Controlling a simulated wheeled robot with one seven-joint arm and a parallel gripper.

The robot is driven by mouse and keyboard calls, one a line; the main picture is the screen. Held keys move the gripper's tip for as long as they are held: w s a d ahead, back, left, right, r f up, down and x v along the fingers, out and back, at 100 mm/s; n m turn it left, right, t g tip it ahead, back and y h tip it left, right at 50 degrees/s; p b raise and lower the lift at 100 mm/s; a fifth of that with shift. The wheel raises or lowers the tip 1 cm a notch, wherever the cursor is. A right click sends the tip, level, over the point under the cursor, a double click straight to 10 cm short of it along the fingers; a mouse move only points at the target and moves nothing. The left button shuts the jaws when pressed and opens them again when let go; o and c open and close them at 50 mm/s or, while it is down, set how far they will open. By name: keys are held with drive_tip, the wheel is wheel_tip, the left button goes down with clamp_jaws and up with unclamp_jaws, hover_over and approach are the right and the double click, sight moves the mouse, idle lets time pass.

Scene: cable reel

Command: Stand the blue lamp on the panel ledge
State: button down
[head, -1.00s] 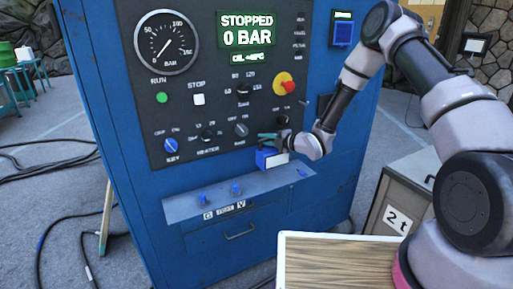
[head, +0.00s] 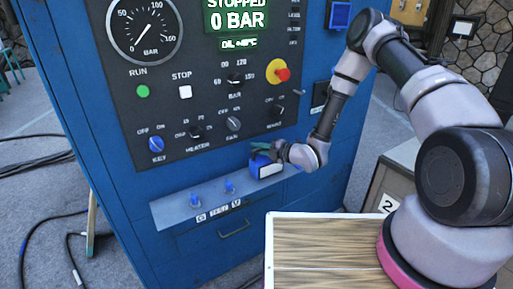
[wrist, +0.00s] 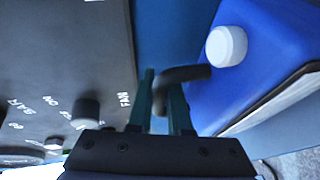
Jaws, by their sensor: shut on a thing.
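The blue lamp (head: 265,169) is a small blue box with a pale front face, at the right part of the panel ledge (head: 170,212) in the head view. I cannot tell whether its base touches the ledge. In the wrist view the lamp (wrist: 262,62) fills the upper right, with a white round knob and a dark curved handle (wrist: 186,74). My gripper (wrist: 160,92) has its green fingers shut on that handle. In the head view my gripper (head: 262,149) is just above the lamp, close to the panel.
Two blue fittings (head: 196,200) (head: 229,186) stand on the ledge left of the lamp. The control panel (head: 180,100) with knobs and buttons rises behind the ledge. A wood-topped surface (head: 320,245) lies in front at lower right. Dark cables lie on the floor at left.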

drive_tip(key=c, duration=0.8)
unclamp_jaws()
drive_tip(key=shift+f, duration=0.1)
drive_tip(key=shift+c, duration=0.2)
